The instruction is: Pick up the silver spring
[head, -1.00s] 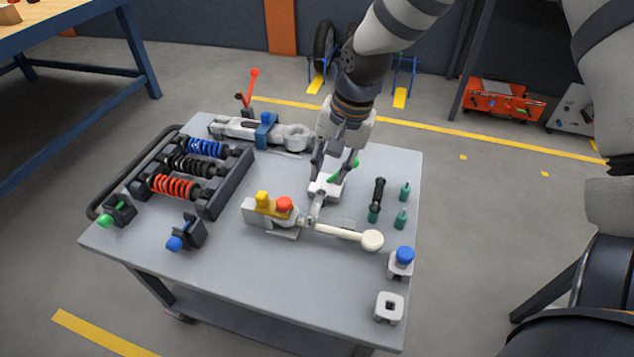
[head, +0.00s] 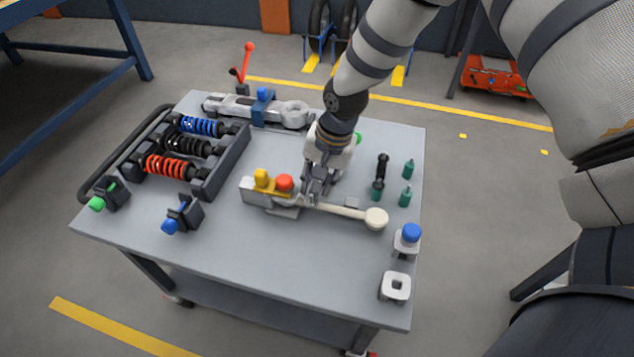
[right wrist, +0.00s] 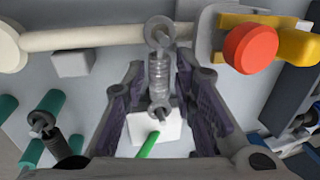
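The silver spring (right wrist: 159,78) is a small coil shock with an eye at each end. In the right wrist view it lies between my right fingers, with a gap on both sides. Its lower end is over a white block (right wrist: 146,132) with a green rod (right wrist: 148,145). My right gripper (head: 318,190) is open and low over the middle of the grey table, just behind the white-handled lever. It also shows in the right wrist view (right wrist: 160,95). In the head view the fingers largely hide the spring. My left gripper is out of view.
Close by are the cream lever (head: 345,210), a red knob (head: 284,182) and a yellow block (head: 261,178). A black shock (head: 380,172) and green pegs (head: 405,196) stand to the right. A rack (head: 222,172) holds blue, black and red springs.

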